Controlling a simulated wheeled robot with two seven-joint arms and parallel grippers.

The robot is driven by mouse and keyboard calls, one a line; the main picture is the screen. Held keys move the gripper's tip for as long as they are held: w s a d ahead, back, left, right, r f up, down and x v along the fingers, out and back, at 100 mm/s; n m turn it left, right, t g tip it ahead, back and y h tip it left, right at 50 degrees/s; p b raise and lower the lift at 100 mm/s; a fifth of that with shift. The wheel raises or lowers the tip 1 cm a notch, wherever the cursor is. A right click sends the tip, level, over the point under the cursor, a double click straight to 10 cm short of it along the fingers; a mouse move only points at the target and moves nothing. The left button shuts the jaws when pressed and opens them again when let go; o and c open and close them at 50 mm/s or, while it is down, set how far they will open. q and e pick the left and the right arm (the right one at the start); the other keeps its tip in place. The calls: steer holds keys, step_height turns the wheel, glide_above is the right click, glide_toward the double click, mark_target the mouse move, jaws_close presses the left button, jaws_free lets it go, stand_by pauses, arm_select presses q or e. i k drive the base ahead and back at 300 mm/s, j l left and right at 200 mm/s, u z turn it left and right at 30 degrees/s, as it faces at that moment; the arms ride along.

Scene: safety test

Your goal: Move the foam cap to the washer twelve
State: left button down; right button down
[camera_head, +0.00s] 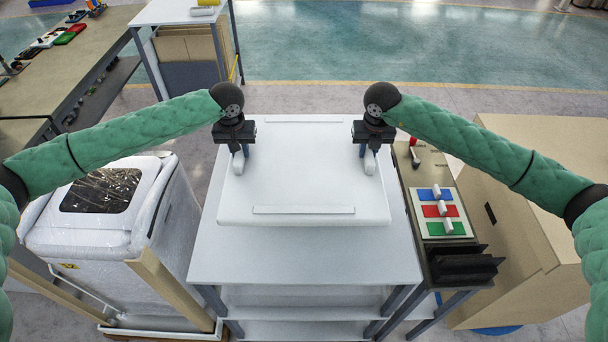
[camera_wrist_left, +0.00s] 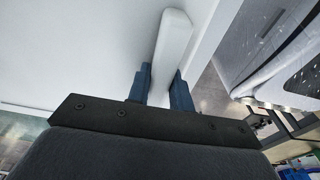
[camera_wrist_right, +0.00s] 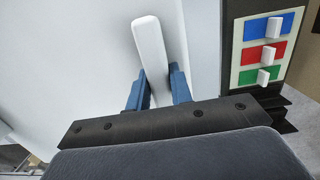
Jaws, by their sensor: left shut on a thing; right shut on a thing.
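The foam cap (camera_head: 300,185) is a wide white slab with two upright white handles, lying level over the white table (camera_head: 305,262) in the middle of the head view. My left gripper (camera_head: 238,152) is shut on its left handle (camera_wrist_left: 172,42). My right gripper (camera_head: 369,152) is shut on its right handle (camera_wrist_right: 150,45). I cannot tell whether the cap touches the table. A white, plastic-wrapped machine (camera_head: 90,240) with a dark top window stands left of the table and may be the washer.
Right of the table is a narrow bench with a panel of blue, red and green switches (camera_head: 440,212) and a red-knobbed lever (camera_head: 413,150). A large tan box (camera_head: 540,240) stands beyond it. Wooden posts (camera_head: 170,290) frame the machine. Open floor lies at the back.

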mark_target(101, 190)
steer(key=j+u, duration=0.15)
steer(key=j, duration=2.65)
steer(key=j+z, duration=0.15)
steer(key=j, duration=0.45)
